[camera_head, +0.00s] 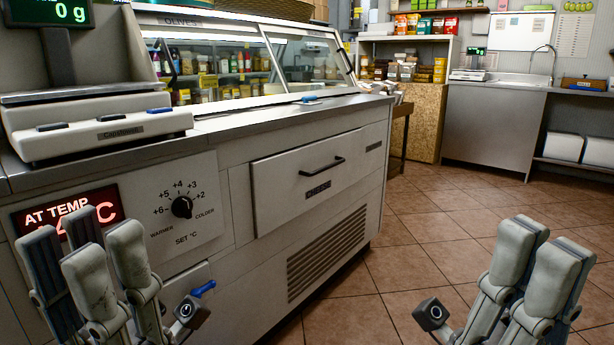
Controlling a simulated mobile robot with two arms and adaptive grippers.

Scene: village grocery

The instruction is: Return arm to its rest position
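My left gripper (86,250) is at the lower left, in front of the counter's control panel. Its grey fingers point up and stand apart, with nothing visible between them. My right gripper (538,262) is at the lower right, above the tiled floor. Its fingers also point up and look close together; the view does not show clearly whether they are open. No held object shows in it. Both wrists and most of both arms are outside the picture.
The refrigerated counter (245,190) fills the left, close to my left gripper. A scale (100,130) stands on it. Open floor (420,265) lies in the middle and right. A wooden cabinet (418,125) and sink unit (492,128) stand at the back.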

